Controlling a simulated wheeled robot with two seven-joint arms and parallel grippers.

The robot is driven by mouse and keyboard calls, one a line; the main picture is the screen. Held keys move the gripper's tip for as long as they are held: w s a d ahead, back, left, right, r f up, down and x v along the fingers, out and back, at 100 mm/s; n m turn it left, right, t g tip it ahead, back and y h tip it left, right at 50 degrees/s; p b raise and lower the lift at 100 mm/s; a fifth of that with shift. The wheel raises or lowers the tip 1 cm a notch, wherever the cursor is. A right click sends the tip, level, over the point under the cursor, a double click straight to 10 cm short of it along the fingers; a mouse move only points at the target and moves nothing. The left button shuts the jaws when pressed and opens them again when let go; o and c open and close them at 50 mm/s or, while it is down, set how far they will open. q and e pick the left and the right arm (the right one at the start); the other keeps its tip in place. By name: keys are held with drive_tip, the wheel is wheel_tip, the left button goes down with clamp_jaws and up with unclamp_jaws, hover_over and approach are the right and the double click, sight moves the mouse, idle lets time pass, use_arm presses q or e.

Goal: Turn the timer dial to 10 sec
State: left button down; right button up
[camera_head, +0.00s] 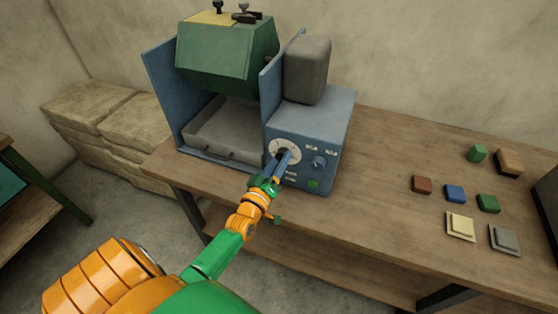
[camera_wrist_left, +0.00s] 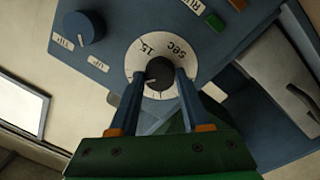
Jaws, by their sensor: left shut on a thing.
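The timer dial (camera_head: 276,146) is a white round face on the front of the blue machine (camera_head: 325,110). In the left wrist view, the dial face (camera_wrist_left: 135,58) shows "15" and "sec" printed near its upper edge, with a dark knob (camera_wrist_left: 159,70) at its middle. My left gripper (camera_head: 284,157) reaches the dial from the front. In the left wrist view, its two blue fingers (camera_wrist_left: 159,82) are on either side of the knob, shut on it. The fingers cover the lower sides of the dial face, and I cannot read the pointer's exact setting. My right gripper is not in view.
A blue knob (camera_head: 319,162) and a green button (camera_head: 313,183) sit close to the dial on the same panel. A green drum (camera_head: 225,55) hangs above a grey tray (camera_head: 220,135). Several small coloured blocks lie at the right of the wooden table (camera_head: 390,160).

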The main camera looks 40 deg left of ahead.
use_arm(q)
drive_tip(key=shift+r, duration=0.1)
drive_tip(key=shift+c, duration=1.8)
unclamp_jaws()
drive_tip(key=s+d, duration=0.1)
drive_tip(key=s, duration=0.6)
drive_tip(key=shift+d, duration=0.2)
drive_tip(key=shift+w+f, duration=0.1)
drive_tip(key=shift+f, duration=0.1)
